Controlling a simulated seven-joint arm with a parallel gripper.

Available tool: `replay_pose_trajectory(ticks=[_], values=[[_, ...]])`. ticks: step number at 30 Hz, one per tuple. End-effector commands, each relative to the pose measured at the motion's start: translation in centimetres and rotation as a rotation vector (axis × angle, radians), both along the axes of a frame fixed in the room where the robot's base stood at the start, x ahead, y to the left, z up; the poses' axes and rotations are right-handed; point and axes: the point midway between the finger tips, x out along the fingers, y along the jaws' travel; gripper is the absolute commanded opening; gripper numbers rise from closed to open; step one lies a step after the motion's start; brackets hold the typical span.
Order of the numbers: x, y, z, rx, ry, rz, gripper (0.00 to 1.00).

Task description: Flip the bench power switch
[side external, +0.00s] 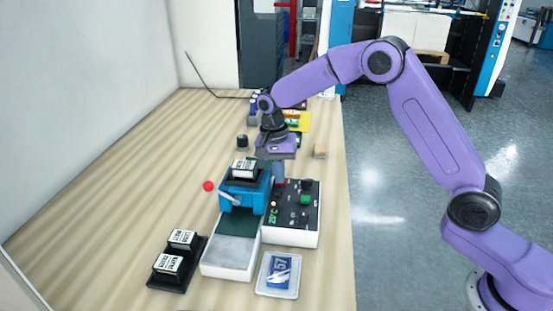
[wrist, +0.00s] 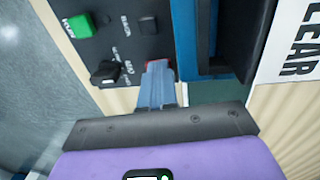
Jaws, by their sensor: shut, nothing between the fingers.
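The control box (side external: 292,236) has a black top panel with several controls, and the panel also shows in the wrist view (wrist: 108,46). A small red part (wrist: 155,63), possibly the power switch, sits at the panel's edge, mostly hidden behind my fingertips; I cannot tell its position. My gripper (side external: 279,178) points down over the far left part of the box. Its fingers are together and empty, and in the wrist view the tips (wrist: 158,70) overlap the red part. I cannot tell whether they touch it.
A green button (wrist: 80,26) and black knobs (wrist: 105,72) share the panel. The blue laminating machine (side external: 240,195) stands close to its left. A black holder (side external: 182,278) with labelled blocks and a tray (side external: 277,291) with a blue item lie in front. The left tabletop is mostly clear.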

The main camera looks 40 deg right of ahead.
Motion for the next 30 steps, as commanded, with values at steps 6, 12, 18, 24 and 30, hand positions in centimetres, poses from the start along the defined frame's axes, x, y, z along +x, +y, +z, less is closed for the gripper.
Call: replay_pose_trajectory(ticks=[6,12,18,24,30], values=[[0.0,0.0,2.2,-0.003,0.006,-0.001,0.0],[0.7,0.6,6.6,0.006,-0.014,-0.001,0.0],[1.0,0.9,10.6,0.006,-0.015,-0.001,0.0],[1.1,1.0,13.1,0.006,-0.014,0.0,0.0],[1.1,1.1,13.9,0.006,-0.013,0.001,0.0]])
